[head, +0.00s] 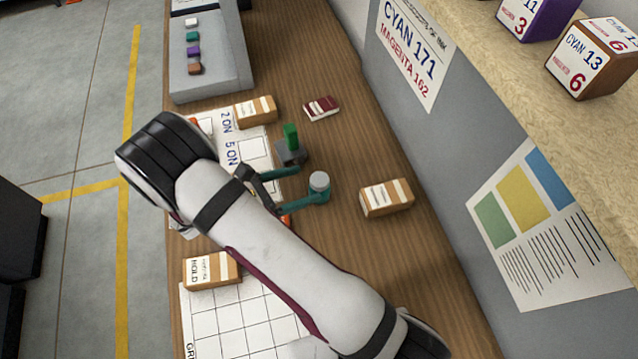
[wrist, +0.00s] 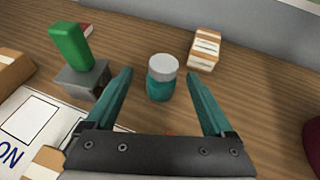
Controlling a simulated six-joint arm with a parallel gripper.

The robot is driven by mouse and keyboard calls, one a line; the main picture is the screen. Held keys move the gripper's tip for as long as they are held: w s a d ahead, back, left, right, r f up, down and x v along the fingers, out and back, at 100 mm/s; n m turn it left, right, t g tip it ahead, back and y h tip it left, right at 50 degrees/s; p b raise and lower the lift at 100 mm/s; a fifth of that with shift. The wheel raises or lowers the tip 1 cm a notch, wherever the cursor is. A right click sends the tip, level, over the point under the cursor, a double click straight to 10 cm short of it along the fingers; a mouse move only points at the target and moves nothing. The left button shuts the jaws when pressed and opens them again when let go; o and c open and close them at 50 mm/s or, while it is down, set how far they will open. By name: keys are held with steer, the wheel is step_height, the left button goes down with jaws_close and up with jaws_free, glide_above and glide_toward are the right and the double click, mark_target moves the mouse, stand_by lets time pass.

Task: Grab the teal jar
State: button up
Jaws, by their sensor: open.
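The teal jar (wrist: 162,80) stands upright on the wooden bench, with a pale grey lid, in the wrist view. It sits between and a little beyond the two teal fingers of my gripper (wrist: 160,95), which are spread open with a gap on each side of it. In the head view the grey lid (head: 319,181) shows near the fingertips of my gripper (head: 312,184). The jar's body is mostly hidden there by a finger.
A green block on a dark grey base (wrist: 80,78) stands close left of my left finger. A tan box (wrist: 204,50) lies beyond the jar to the right. A dark red box (head: 321,108) lies farther along the bench, near the grey wall (head: 400,130).

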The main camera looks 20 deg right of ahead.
mark_target(311, 185)
steer(key=x, duration=0.5)
steer(key=shift+s+d+f, duration=0.2)
steer(key=shift+s+f, duration=0.05)
jaws_close()
